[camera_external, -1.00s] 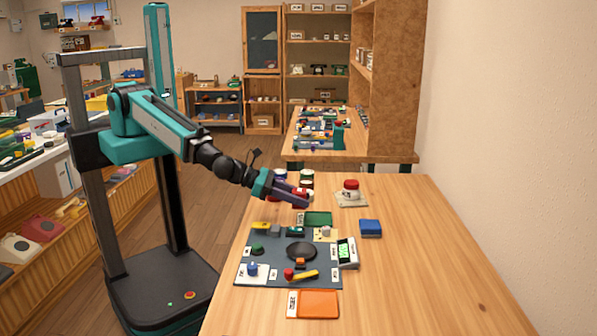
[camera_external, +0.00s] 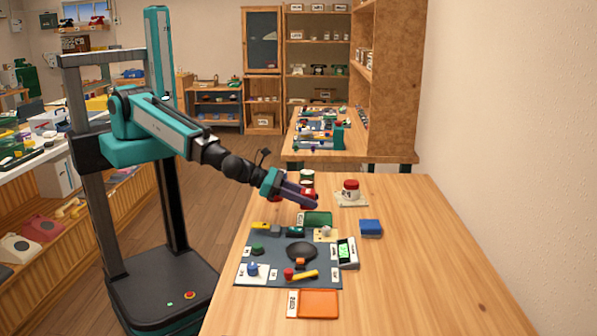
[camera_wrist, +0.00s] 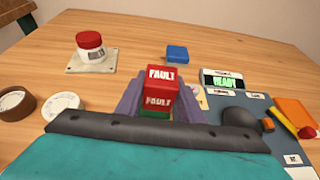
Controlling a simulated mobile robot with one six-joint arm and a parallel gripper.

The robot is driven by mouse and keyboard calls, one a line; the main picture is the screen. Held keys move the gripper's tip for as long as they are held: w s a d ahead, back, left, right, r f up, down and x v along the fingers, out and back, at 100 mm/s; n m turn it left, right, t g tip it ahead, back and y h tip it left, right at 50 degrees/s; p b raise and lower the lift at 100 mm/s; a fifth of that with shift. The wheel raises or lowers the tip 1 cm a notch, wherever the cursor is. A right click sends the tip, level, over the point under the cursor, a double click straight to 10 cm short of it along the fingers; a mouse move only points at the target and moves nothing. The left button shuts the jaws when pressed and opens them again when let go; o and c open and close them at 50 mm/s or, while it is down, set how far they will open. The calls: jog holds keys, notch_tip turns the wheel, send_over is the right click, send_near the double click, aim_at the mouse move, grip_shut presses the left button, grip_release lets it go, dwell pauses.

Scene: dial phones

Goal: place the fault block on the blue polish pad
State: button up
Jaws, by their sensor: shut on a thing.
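The fault block (camera_wrist: 160,78) is red with white FAULT lettering. In the wrist view it sits between the two purple fingers of my gripper (camera_wrist: 159,95), which is shut on it. In the external view my gripper (camera_external: 306,198) is over the far part of the table, near the green tray (camera_external: 318,218), and mostly hides the block. The blue polish pad (camera_external: 370,228) lies flat on bare wood, to the right of my gripper and nearer the camera. It also shows in the wrist view (camera_wrist: 177,54), beyond the block, with nothing on it.
A red-lidded jar (camera_external: 351,188) stands on a pale plate behind the pad. A scale-like device with a green READY display (camera_external: 346,251) is at the edge of a dark mat (camera_external: 247,240) holding several small parts. An orange tray (camera_external: 313,303) lies in front. The right side is clear.

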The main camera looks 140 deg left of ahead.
jog(key=shift+w+a+r+b, duration=0.65)
jog(key=shift+a+r+b, duration=0.05)
jog(key=shift+a+r, duration=0.15)
jog(key=shift+w+a+r+b, duration=0.6)
jog(key=shift+a+r+b, duration=0.05)
jog(key=shift+a+r, duration=0.2)
jog(key=shift+w, duration=0.1)
jog(key=p, duration=0.4)
send_over(370, 223)
jog(key=shift+s+d+f, duration=0.2)
jog(key=shift+s+f, duration=0.1)
jog(key=shift+f, duration=0.45)
jog(key=shift+w, duration=0.1)
jog(key=shift+w+a, duration=0.2)
jog(key=shift+w, duration=0.25)
jog(key=shift+s+f+p, duration=0.15)
jog(key=shift+f+p, duration=0.45)
jog(key=shift+f, duration=1.2)
